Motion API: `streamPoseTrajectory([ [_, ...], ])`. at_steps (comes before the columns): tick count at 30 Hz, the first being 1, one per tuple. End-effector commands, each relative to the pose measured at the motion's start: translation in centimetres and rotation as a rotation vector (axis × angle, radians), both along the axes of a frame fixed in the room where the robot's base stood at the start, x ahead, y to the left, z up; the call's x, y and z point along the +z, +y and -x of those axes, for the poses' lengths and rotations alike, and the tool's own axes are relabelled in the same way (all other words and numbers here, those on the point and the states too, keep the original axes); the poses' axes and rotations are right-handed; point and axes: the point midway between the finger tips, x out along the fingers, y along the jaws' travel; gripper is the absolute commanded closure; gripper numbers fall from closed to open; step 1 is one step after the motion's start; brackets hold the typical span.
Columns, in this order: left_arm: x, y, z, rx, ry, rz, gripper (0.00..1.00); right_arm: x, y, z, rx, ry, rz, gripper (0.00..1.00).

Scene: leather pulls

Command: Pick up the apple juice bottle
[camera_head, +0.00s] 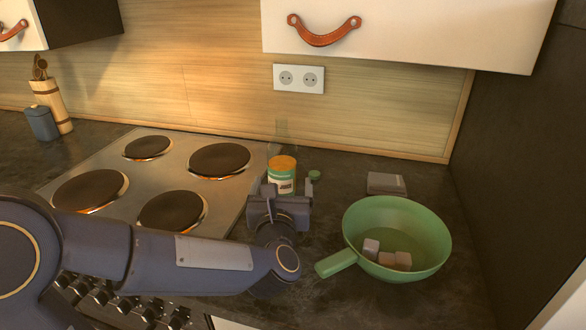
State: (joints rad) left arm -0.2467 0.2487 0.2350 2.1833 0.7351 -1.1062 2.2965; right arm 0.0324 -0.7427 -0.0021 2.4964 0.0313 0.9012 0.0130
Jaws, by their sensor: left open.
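A container with an orange top and a green-and-white label (283,174) stands on the dark counter just right of the stove. A faint clear shape rises above it against the backsplash; it may be the neck of the apple juice bottle, but I cannot tell for sure. My left gripper (289,187) is open, with its fingers pointing away from me toward the container. In the picture, the container's lower part shows between the two fingers. I cannot tell whether they touch it. The gripper hides its base. My right gripper is not in view.
A green pan (425,222) with several small blocks inside sits to the right, its handle toward my gripper. A small grey box (386,183) lies behind it. The stove (182,168) is at left.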

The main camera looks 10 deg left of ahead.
Motion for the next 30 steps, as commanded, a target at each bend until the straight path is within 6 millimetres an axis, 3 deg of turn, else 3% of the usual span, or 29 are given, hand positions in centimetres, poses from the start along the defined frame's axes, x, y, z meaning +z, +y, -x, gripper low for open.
streamPoseTrajectory([
  [15,-0.1,1.6,-6.5,0.001,0.000,-0.002,0.14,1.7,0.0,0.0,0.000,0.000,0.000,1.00],
  [24,-0.3,1.7,-7.1,-0.001,-0.001,-0.002,0.14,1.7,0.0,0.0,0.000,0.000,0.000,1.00],
  [30,-0.2,1.7,-7.1,-0.001,0.000,-0.003,0.39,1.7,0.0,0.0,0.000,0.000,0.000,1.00],
])
